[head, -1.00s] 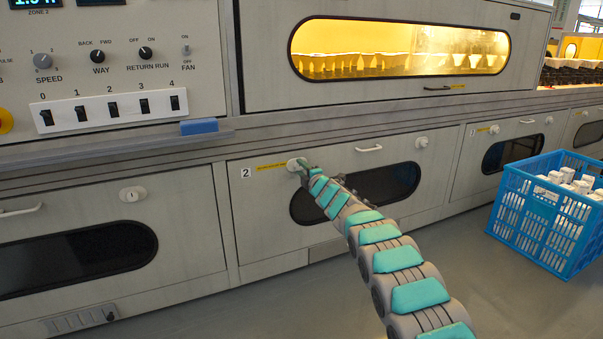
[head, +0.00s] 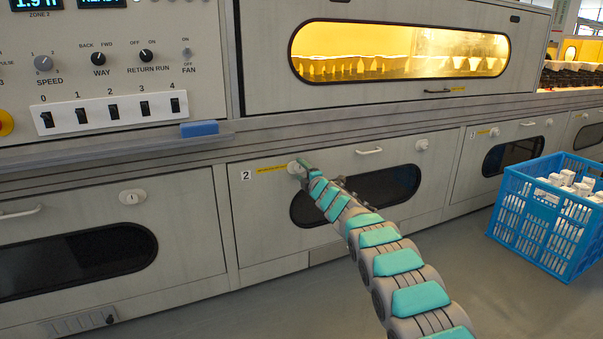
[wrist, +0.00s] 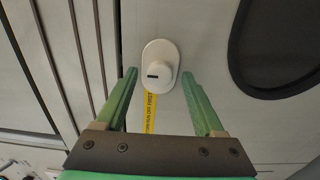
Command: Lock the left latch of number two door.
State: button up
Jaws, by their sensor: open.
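The number two door (head: 262,225) is a shut pale panel with a dark oval window and a "2" label at its upper left. Its left latch (head: 293,167) is a round whitish knob beside a yellow strip, partly covered by my gripper (head: 306,167). In the wrist view the latch (wrist: 152,55) is a knob on an oval plate with a dark slot. My gripper (wrist: 159,76) is open there, its green fingers on either side of the knob, with gaps visible. I cannot tell how deep the fingertips reach. The right latch (head: 422,145) is a similar knob.
A door handle (head: 369,151) sits between the two latches. A blue crate (head: 530,222) with white boxes or bulbs stands on the floor at right. A ledge (head: 340,124) runs above the door, with a blue block (head: 199,128) on it. Grey floor lies in front.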

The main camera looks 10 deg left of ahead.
aim_at(299, 170)
jog(key=shift+s+d, duration=0.1)
jog(key=shift+b+v, duration=0.4)
jog(key=shift+v, duration=0.45)
jog(key=shift+s+d+f, duration=0.15)
jog(key=shift+s+d, duration=0.15)
jog(key=shift+s, duration=0.4)
jog(key=shift+s+d, duration=0.2)
jog(key=shift+s, duration=0.1)
jog(key=shift+v, duration=1.85)
